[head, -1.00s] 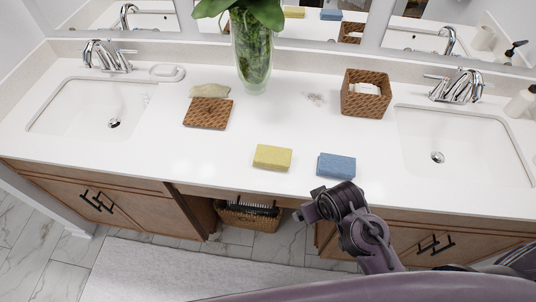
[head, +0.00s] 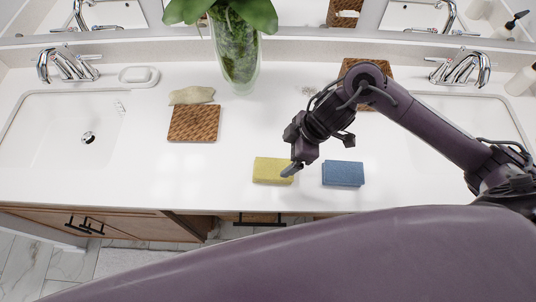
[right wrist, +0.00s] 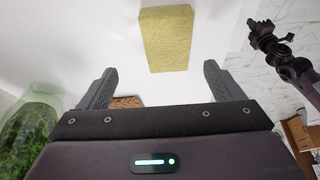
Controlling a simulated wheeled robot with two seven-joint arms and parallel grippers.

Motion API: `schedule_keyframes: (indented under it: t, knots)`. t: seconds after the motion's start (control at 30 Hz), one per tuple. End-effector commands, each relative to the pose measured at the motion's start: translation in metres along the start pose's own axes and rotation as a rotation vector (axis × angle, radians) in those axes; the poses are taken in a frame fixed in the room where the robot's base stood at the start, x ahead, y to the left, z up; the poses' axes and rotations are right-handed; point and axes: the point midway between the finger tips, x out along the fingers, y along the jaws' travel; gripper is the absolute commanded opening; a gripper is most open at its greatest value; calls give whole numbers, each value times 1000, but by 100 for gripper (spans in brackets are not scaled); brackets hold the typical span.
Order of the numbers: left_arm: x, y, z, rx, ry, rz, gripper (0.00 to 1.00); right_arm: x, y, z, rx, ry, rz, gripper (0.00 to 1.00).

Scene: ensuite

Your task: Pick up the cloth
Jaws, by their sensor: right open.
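A folded yellow cloth or sponge (head: 268,171) lies flat on the counter, and it also shows in the right wrist view (right wrist: 166,38). A similar blue one (head: 342,174) lies to its right. A crumpled beige cloth-like piece (head: 190,95) lies behind the brown woven mat. I cannot tell which of these is the cloth. My right gripper (head: 297,162) is open and empty; a finger overlaps the yellow piece's right edge in the head view. In the right wrist view the yellow piece is beyond the fingers (right wrist: 158,86). My left gripper (right wrist: 274,42) shows there, its jaws unclear.
A glass vase with plants (head: 237,60) stands at the back. The brown woven mat (head: 194,123) lies left of centre. A wicker basket (head: 350,68) is partly hidden behind my right arm. Sinks lie at left (head: 65,130) and right.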

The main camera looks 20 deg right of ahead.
Motion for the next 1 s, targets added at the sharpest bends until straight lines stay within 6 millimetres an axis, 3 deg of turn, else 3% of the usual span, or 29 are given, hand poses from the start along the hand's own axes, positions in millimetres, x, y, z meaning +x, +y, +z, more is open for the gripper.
schedule_keyframes:
  t: [0.13, 0.4, 0.6, 0.73, 0.87, 1.0]
  knots:
    - [-1, 1, 4, 1, -5, 1, 0, 12, -2, 4, 3, -11, -14, 87]
    - [-11, 7, 41, 3, -60, 10, 0, 45, -3, 7, 5, -10, -13, 87]
    - [-13, 5, 27, 3, -40, 7, 0, 72, -3, 9, 2, -8, -10, 87]
    - [-13, 3, 8, 3, -13, 4, 0, 76, -2, 9, 1, -9, -8, 87]
    - [-12, 2, 5, 3, -8, 3, 0, 76, -2, 9, 1, -9, -7, 87]
    - [-12, 3, 12, 2, -17, 4, 0, 76, -2, 9, 1, -9, -7, 73]
